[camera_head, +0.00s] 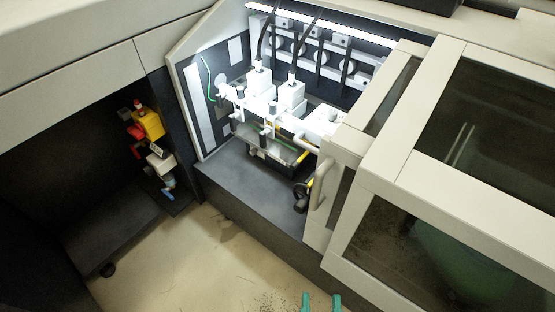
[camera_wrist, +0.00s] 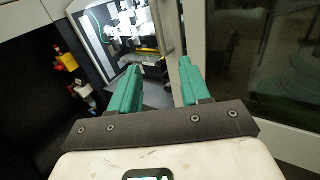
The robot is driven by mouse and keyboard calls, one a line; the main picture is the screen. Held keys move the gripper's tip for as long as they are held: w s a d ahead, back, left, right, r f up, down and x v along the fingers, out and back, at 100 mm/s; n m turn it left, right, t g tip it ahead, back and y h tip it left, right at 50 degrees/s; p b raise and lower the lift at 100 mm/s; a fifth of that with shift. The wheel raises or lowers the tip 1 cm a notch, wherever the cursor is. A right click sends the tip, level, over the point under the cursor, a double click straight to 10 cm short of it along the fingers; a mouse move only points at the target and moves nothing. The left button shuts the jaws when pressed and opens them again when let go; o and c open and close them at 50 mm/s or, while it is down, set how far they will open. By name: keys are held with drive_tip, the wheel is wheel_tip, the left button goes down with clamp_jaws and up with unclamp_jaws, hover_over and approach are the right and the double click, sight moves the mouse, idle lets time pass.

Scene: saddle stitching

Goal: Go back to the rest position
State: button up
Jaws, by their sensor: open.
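My gripper (camera_head: 321,301) shows only as two green fingertips at the bottom edge of the head view. In the wrist view my gripper (camera_wrist: 157,88) is open, its two green fingers apart with nothing between them. It is in front of the stitching machine (camera_head: 250,178), with clear floor below. The open bay with white stitching heads (camera_head: 291,92) is beyond the fingertips and also shows at the top of the wrist view (camera_wrist: 127,25).
A cream-framed door with dark glass (camera_head: 450,250) and a handle (camera_head: 321,183) stands at right. A yellow and red device (camera_head: 148,124) sits in the dark recess at left. The pale floor (camera_head: 215,265) in front is free.

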drive_tip(key=w+d+f+m+g+h, duration=0.15)
drive_tip(key=d+m+g+h, duration=0.3)
drive_tip(key=d+m, duration=0.55)
drive_tip(key=d+f+m+g+h, duration=0.25)
drive_tip(key=d+m+g, duration=0.25)
drive_tip(key=d+m, duration=0.5)
drive_tip(key=s+f+m+g+y, duration=0.7)
drive_tip(key=s+m+y, duration=0.1)
drive_tip(key=m, duration=0.7)
drive_tip(key=shift+a, duration=0.15)
